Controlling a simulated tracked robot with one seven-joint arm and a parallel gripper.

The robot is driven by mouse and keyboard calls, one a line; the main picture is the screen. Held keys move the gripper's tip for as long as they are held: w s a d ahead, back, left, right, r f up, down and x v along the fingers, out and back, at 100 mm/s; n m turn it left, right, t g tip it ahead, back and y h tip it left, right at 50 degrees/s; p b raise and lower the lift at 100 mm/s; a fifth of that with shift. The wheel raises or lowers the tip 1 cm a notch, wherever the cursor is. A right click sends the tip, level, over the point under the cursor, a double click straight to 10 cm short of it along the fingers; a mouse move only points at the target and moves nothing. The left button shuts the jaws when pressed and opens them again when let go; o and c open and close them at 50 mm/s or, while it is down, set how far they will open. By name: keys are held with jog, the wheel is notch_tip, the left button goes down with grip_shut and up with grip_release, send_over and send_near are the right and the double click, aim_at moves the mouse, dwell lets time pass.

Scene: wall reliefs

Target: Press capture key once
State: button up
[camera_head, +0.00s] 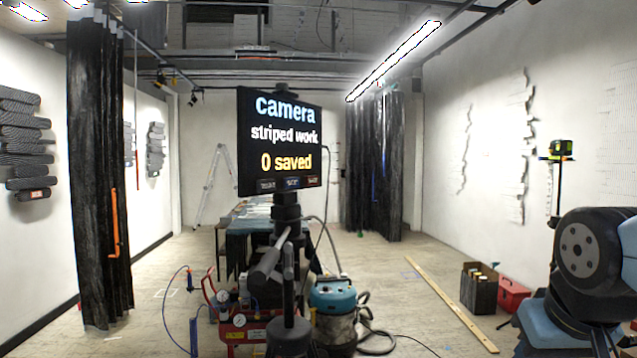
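A black screen (280,140) stands upright near the middle of the view, turned slightly. It reads "camera", "striped work" and "0 saved". Along its lower edge are three small dark labelled boxes (292,183); their lettering is too small to read, so I cannot tell which is the capture key. A black stand (287,225) with handle-like arms is below the screen. A dark rounded joint of my arm (590,250) shows at the far right, well apart from the screen. My gripper is not in view.
A red compressor (240,325) and a blue-topped vacuum (336,300) with hoses stand around the stand's foot. A draped table (240,228) is behind. A yellow plank (450,304), dark crate (479,290) and red box (513,295) lie right. Black curtains (97,160) hang left.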

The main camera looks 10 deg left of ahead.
grip_shut()
dwell(1.4)
